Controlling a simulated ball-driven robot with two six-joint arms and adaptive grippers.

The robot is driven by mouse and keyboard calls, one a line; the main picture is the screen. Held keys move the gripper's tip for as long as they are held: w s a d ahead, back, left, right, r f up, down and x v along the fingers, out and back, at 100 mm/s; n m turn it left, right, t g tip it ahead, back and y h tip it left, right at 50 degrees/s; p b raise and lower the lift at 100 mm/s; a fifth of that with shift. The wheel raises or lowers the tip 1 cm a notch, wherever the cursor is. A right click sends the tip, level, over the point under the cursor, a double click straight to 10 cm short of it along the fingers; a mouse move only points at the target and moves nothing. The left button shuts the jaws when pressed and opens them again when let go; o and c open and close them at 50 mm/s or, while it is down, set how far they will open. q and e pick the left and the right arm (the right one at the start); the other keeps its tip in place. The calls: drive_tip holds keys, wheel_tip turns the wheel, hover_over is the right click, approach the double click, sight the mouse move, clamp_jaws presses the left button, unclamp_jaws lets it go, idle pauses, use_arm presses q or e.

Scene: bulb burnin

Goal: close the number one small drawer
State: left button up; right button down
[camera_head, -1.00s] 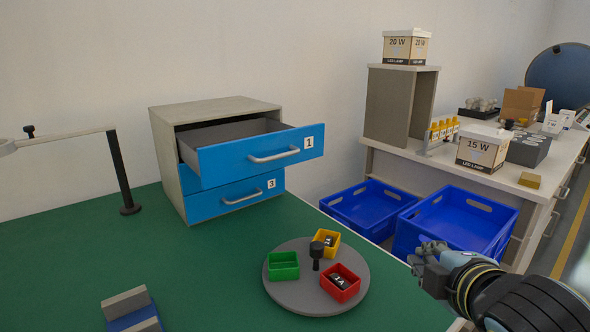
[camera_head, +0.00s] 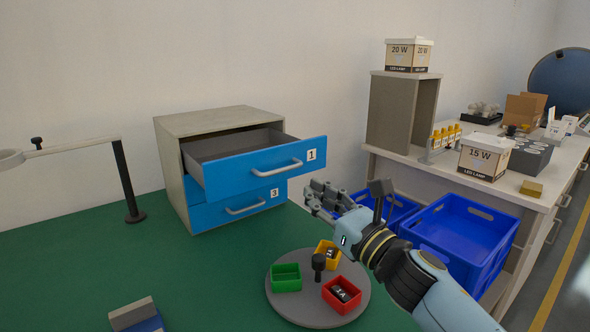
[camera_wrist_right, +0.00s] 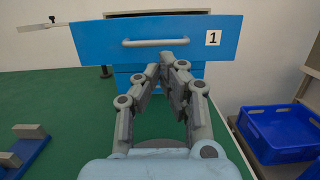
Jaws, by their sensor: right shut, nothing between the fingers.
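The number one small drawer (camera_head: 265,165) is the top drawer of a grey cabinet (camera_head: 172,175). It is pulled well out, with a blue front, a pale handle and a white label "1". In the right wrist view its front (camera_wrist_right: 155,42) faces me, label at the right. My right gripper (camera_head: 318,192) is shut and empty, to the right of the cabinet and apart from the drawer front. In the wrist view its fingertips (camera_wrist_right: 170,62) come together just below the handle. My left gripper is not in view.
Drawer 3 (camera_head: 235,208) below is shut. A grey turntable (camera_head: 285,310) with green, yellow and red bins stands on the green table in front. Blue crates (camera_head: 455,235) stand to the right. A lamp post (camera_head: 127,180) stands left of the cabinet.

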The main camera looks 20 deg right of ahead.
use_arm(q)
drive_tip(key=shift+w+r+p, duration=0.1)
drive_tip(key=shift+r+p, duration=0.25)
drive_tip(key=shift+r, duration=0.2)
use_arm(e)
drive_tip(key=x, duration=0.6)
drive_tip(key=shift+w, duration=0.35)
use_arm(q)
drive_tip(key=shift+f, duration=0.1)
use_arm(e)
drive_tip(key=shift+w+a+r, duration=0.1)
drive_tip(key=shift+a, duration=0.05)
